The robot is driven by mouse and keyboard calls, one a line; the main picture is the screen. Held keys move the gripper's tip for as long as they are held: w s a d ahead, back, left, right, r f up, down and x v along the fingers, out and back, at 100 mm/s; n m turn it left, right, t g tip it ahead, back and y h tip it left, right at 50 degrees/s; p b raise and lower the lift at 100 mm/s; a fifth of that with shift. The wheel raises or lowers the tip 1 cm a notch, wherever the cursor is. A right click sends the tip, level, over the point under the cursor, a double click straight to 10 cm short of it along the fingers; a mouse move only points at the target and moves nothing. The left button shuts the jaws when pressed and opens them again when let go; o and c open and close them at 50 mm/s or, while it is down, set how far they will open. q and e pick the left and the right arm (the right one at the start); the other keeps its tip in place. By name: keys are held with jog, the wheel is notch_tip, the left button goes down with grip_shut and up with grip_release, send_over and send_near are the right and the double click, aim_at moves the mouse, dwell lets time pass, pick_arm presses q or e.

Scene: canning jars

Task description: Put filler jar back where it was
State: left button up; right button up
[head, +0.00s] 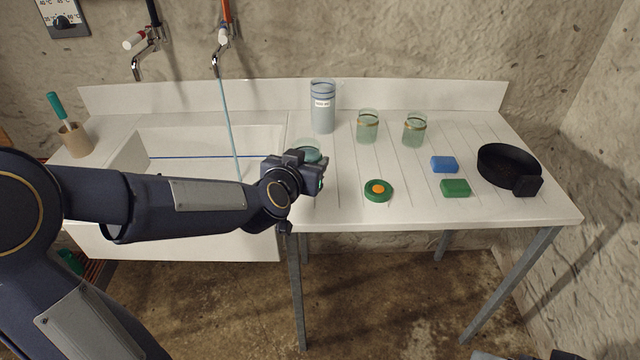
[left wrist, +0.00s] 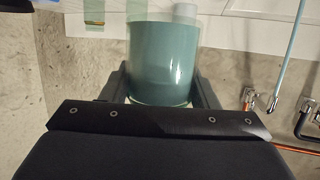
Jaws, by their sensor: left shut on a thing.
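My left gripper (head: 314,178) is at the left edge of the ribbed drainboard, beside the sink. It is shut on a teal-green jar (left wrist: 165,62), which fills the space between the fingers in the left wrist view. In the head view only the glass top of this held jar (head: 308,147) shows behind the gripper; its base is hidden, so I cannot tell whether it touches the board. A tall grey-blue jar with a white label (head: 323,115) stands at the back. Two greenish glass jars, one left (head: 367,128) and one right (head: 414,131), stand upright to its right.
A green disc with an orange centre (head: 378,190), a blue block (head: 444,164), a green block (head: 455,188) and a black pan (head: 509,168) lie on the drainboard (head: 520,207). The sink (head: 195,137) is left, with a light-blue stream from the right tap (head: 220,54).

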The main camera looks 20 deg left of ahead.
pick_arm(q)
jog(key=w+f, duration=0.2)
jog(key=f, duration=0.1)
jog(key=w+d+f+b, duration=0.1)
jog(key=w+f, duration=0.2)
jog(key=shift+d, duration=0.15)
notch_tip(320, 180, down, 3)
jog(key=shift+w+f+b, duration=0.1)
jog(key=shift+b, duration=0.25)
jog(key=o, duration=1.1)
jog(key=shift+f, duration=0.1)
